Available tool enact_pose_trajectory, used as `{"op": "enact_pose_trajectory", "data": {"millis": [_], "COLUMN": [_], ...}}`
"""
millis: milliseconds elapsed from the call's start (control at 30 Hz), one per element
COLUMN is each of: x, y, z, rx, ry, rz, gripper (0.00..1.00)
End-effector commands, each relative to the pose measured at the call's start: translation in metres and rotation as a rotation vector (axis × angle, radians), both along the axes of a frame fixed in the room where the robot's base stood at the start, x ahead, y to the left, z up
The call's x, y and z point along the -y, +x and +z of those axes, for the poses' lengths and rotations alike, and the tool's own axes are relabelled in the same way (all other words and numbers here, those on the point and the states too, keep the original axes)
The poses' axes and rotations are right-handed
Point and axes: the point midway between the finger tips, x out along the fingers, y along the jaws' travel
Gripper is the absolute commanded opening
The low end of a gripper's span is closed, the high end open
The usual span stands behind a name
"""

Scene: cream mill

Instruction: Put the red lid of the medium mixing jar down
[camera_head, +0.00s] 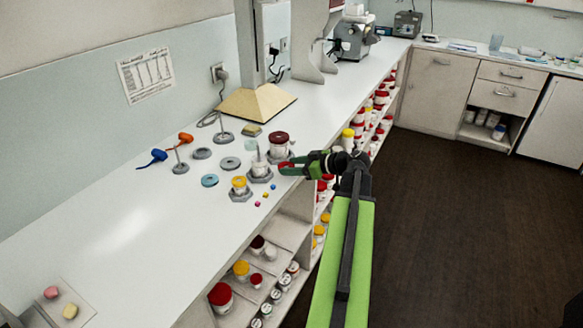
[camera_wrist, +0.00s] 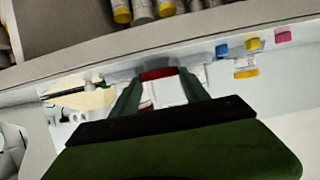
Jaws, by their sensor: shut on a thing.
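In the head view my gripper (camera_head: 287,167) reaches over the counter's front edge and is shut on a red lid (camera_head: 285,172). In the wrist view the red lid (camera_wrist: 158,73) sits between the two green fingertips (camera_wrist: 157,78). An open white jar (camera_head: 260,167), which looks like the medium mixing jar, stands in a grey holder just left of the gripper, with a thin rod rising from it. Whether the lid touches the counter cannot be told.
A larger jar with a dark red lid (camera_head: 278,144) stands behind, close to my gripper. A yellow-lidded jar (camera_head: 239,186) stands left, near small coloured cubes (camera_head: 265,195).

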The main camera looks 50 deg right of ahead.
Motion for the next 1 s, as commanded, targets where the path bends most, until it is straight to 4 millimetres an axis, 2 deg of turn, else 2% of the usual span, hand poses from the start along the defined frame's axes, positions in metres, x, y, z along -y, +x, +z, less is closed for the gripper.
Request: {"op": "enact_pose_trajectory", "data": {"millis": [67, 100, 267, 567, 700, 1000], "x": [0.0, 0.0, 0.0, -0.001, -0.001, 0.017], "y": [0.0, 0.0, 0.0, 0.0, 0.0, -0.072], "z": [0.0, 0.0, 0.0, 0.002, 0.021, 0.048], "rx": [0.0, 0.0, 0.0, 0.0, 0.0, 0.0], "ry": [0.0, 0.0, 0.0, 0.0, 0.0, 0.0], "rz": [0.0, 0.0, 0.0, 0.001, 0.001, -0.002], "gripper": [0.16, 0.56, 0.75, 0.75, 0.75, 0.75]}}
